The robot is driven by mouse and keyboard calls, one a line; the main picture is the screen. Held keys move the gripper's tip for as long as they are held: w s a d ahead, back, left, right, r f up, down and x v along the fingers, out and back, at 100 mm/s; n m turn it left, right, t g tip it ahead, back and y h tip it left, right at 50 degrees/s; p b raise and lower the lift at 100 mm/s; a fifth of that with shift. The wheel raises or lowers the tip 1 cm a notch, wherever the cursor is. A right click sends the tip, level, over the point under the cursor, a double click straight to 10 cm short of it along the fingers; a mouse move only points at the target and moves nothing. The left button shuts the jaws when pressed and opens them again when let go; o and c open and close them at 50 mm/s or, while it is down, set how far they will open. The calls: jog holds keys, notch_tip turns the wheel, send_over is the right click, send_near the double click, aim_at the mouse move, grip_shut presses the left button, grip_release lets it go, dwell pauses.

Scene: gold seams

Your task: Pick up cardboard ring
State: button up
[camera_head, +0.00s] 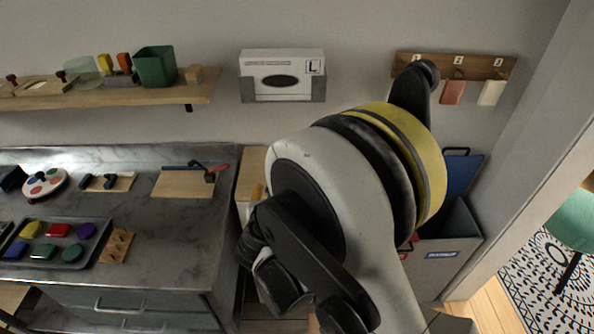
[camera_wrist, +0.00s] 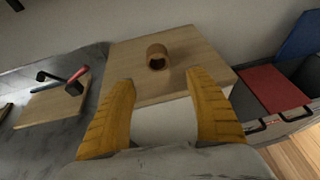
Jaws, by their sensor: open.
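The cardboard ring (camera_wrist: 157,57) is a short brown tube in the wrist view. It lies on a light wooden top (camera_wrist: 195,47), with its dark opening facing the camera. My gripper (camera_wrist: 163,88) shows there as two yellow fingers, spread wide and empty. The ring is beyond the fingertips, roughly between them and slightly to the left, and nothing touches it. In the head view my arm covers most of the wooden top, and I cannot make out the ring there.
A grey marble counter (camera_head: 170,230) lies to the left, with a board (camera_head: 184,183) bearing dark and red-handled tools. A grey bin (camera_head: 447,247) with red and blue panels stands to the right. The wall rises close behind the wooden top.

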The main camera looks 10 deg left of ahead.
jog(key=b+x, duration=0.1)
jog(key=x, duration=0.2)
jog(key=b+x, duration=0.1)
jog(key=x, duration=0.3)
jog(key=r+b+x, duration=0.1)
jog(key=x, duration=0.2)
jog(key=shift+w+a+f, duration=0.15)
jog(key=shift+w+a, duration=0.2)
jog(key=shift+w, duration=0.1)
jog(key=shift+c, duration=0.2)
jog(key=c, duration=0.8)
